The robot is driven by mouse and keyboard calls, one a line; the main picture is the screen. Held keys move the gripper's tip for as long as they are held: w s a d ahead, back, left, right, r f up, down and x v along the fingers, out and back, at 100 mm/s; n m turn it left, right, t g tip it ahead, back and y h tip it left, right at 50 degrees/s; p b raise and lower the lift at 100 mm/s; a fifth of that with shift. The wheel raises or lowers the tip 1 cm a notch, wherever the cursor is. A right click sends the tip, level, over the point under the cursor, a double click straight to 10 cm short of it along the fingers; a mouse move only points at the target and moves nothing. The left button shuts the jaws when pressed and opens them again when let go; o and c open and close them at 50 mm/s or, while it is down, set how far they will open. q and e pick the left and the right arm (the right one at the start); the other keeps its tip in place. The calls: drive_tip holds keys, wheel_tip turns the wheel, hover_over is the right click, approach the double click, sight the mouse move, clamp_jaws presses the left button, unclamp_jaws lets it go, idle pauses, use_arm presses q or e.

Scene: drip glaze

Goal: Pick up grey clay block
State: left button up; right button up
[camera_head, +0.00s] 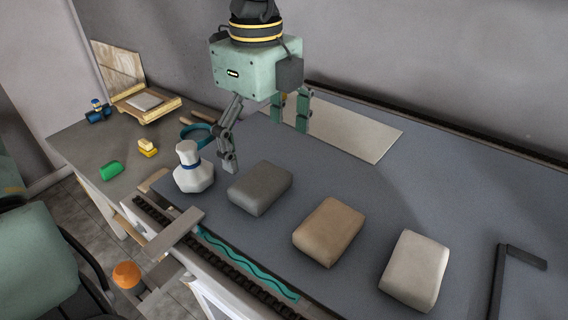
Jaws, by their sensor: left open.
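The grey clay block (260,188) lies on the dark blue-grey table surface (345,180), just right of a white bottle. It is a rounded dark grey slab, fully visible from above. My left gripper (266,148) is above and behind the block, with its fingers pointing down and spread wide. It is open and nothing shows between its fingers. One fingertip appears near the block's upper left side; I cannot tell its exact height. My right gripper is not in view.
A tan block (329,231) and a pale block (415,270) lie to the right. The white bottle (193,170) stands close on the left. A pale board (345,132) lies behind. A dark angled bar (498,280) is at the right. Small tools lie at the far left.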

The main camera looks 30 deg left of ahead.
sight(262, 186)
use_arm(q)
drive_tip(key=shift+s+f, duration=0.25)
drive_tip(key=shift+s, duration=0.05)
drive_tip(key=shift+s+f+p, duration=0.4)
drive_tip(key=shift+s+f, duration=0.25)
drive_tip(key=shift+f, duration=0.05)
drive_tip(key=shift+w+f+p, duration=0.15)
drive_tip(key=shift+f+p, duration=0.5)
drive_tip(key=shift+f, duration=0.3)
drive_tip(key=shift+w+f+p, duration=0.15)
drive_tip(key=shift+f+p, duration=0.05)
drive_tip(key=shift+f, duration=0.45)
drive_tip(key=shift+w+f+p, duration=0.15)
drive_tip(key=shift+f+p, duration=0.05)
drive_tip(key=shift+f, duration=0.4)
drive_tip(key=shift+s+a+f, duration=0.1)
drive_tip(key=shift+f, duration=0.35)
drive_tip(key=c, duration=1.7)
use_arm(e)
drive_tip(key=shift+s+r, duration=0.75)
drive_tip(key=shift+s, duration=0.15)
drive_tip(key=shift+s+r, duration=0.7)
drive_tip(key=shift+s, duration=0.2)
